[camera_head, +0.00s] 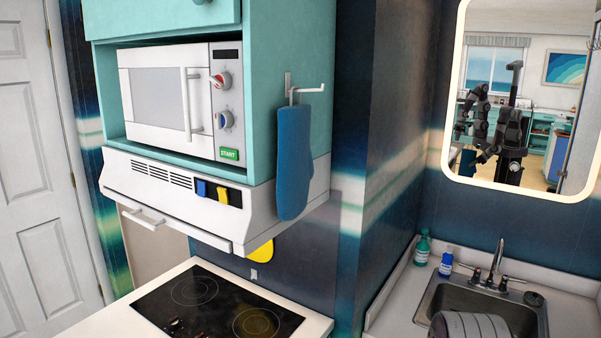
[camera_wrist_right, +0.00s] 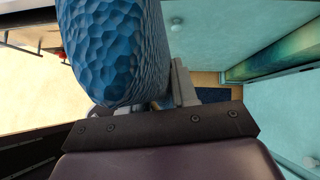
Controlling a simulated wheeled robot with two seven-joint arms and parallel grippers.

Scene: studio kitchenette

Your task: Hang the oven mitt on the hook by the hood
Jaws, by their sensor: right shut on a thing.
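In the right wrist view, my right gripper (camera_wrist_right: 155,102) is shut on a blue quilted oven mitt (camera_wrist_right: 112,50), which fills the upper left and hides most of the fingers. A grey finger shows at its right side. I cannot tell how this mitt relates to the hanging one. My left gripper is not directly in view.
A microwave (camera_head: 165,95) sits in the cabinet above the hood, with a black cooktop (camera_head: 215,305) below. A sink (camera_head: 525,315) with bottles and a tap is at right. The mirror (camera_head: 545,185) reflects my arms. A dark wall corner stands right of the hook.

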